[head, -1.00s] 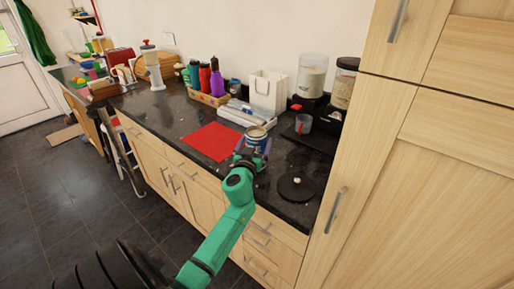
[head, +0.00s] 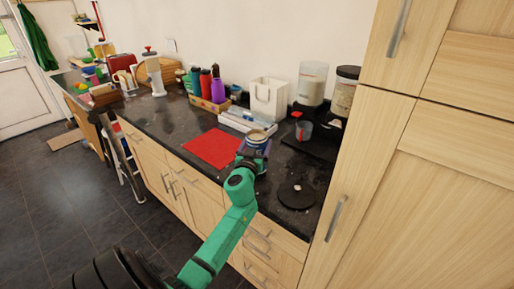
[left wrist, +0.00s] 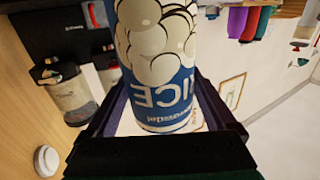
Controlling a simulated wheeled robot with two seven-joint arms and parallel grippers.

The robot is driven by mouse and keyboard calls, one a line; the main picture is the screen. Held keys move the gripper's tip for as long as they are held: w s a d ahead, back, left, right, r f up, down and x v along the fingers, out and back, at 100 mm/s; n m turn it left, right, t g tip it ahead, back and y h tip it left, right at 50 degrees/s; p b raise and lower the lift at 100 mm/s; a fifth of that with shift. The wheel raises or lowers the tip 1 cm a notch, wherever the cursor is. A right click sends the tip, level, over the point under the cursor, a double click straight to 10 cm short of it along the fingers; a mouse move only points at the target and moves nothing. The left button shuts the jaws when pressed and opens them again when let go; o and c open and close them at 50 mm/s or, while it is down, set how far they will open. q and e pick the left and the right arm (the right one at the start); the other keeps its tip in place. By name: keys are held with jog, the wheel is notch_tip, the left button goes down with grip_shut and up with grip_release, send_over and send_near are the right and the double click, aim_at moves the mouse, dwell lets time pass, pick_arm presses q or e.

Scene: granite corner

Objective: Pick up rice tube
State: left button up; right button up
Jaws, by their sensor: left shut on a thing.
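The rice tube (head: 257,141) is a blue and white cylinder with a pale top, at the counter's front edge in the head view. In the left wrist view the tube (left wrist: 158,50) fills the middle, its "ICE" lettering showing upside down. My left gripper (head: 250,157) is shut on the tube, with a finger on each side of it in the left wrist view. The gripper hides the tube's lower part in the head view, so I cannot tell whether its base touches the counter. My right gripper is not in view.
A red mat (head: 213,148) lies left of the tube. A round black lid (head: 297,195) lies to the right. Behind stand a white bag holder (head: 268,98), clear dispensers (head: 311,83) and bottles (head: 217,86). A tall wooden cabinet (head: 430,190) bounds the right side.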

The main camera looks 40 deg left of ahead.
pick_arm(q)
notch_tip(320, 180, up, 18)
jog(key=p, duration=0.3)
jog(key=shift+r, duration=0.25)
jog(key=shift+r, duration=0.1)
